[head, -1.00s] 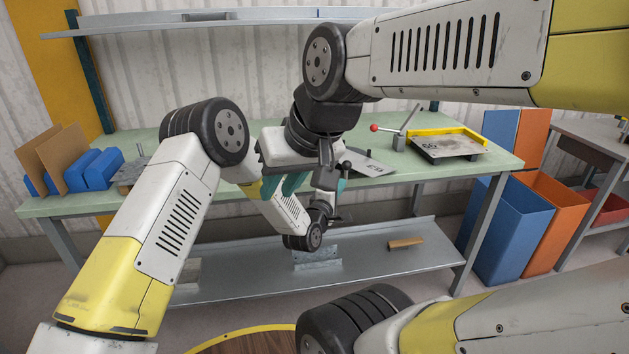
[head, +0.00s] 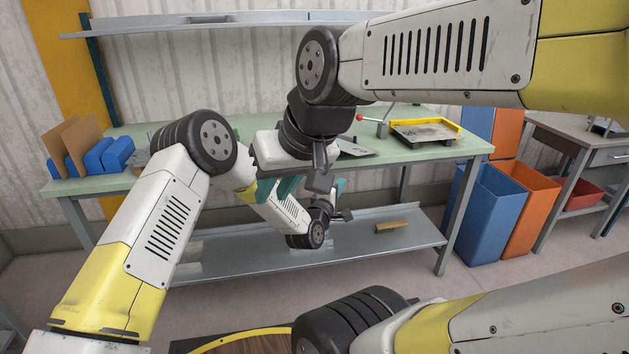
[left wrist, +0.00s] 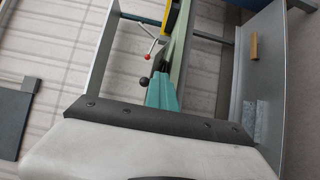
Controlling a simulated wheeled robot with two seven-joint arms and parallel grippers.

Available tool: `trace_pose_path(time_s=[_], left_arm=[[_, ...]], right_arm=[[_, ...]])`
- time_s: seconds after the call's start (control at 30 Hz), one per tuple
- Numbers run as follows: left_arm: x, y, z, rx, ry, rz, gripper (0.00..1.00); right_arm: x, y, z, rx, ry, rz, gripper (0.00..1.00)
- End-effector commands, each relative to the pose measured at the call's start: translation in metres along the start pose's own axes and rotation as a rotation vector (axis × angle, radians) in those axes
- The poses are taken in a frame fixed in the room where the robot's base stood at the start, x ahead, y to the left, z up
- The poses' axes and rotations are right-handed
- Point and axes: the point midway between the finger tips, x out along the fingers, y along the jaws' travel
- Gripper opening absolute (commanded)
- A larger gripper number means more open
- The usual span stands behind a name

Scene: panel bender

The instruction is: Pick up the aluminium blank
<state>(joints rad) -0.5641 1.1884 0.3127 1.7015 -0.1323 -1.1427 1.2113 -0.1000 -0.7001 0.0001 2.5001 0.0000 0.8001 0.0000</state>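A flat grey sheet (head: 356,148), which looks like the aluminium blank, lies on the green bench top (head: 400,153). It is partly hidden behind my right wrist in the head view. My right gripper (head: 276,188) hangs in front of the bench, with two teal fingers slightly apart and nothing seen between them. My left gripper (head: 340,190) is right of it, in front of the bench edge and partly hidden. One teal finger (left wrist: 162,92) shows in the left wrist view, so its opening is unclear. No sheet is visible in either gripper.
A fixture with a yellow edge (head: 455,125) and a red-knobbed lever (head: 360,117) stand on the bench. The lower shelf (head: 415,239) carries a wooden block (head: 392,226). Blue (head: 482,215) and orange (head: 530,215) bins stand right. Blue holders (head: 117,152) are at left.

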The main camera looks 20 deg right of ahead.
Motion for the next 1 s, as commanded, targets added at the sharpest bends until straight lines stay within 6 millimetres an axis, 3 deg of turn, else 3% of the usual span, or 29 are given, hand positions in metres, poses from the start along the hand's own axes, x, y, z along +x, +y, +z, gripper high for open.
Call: trace_pose_path(time_s=[0.5, 0.9, 1.0], left_arm=[[0.0010, -0.0006, 0.0001, 0.000, 0.000, -0.001, 0.00], [0.0011, -0.0002, 0.0002, 0.000, 0.000, -0.001, 0.77], [0.0011, -0.0002, 0.0002, 0.000, 0.000, -0.001, 0.80]], right_arm=[[0.0000, 0.0000, 0.0000, 0.000, 0.000, 0.000, 0.24], [0.0000, 0.0000, 0.0000, 0.000, 0.000, 0.000, 0.24], [0.0000, 0.0000, 0.0000, 0.000, 0.000, 0.000, 0.24]])
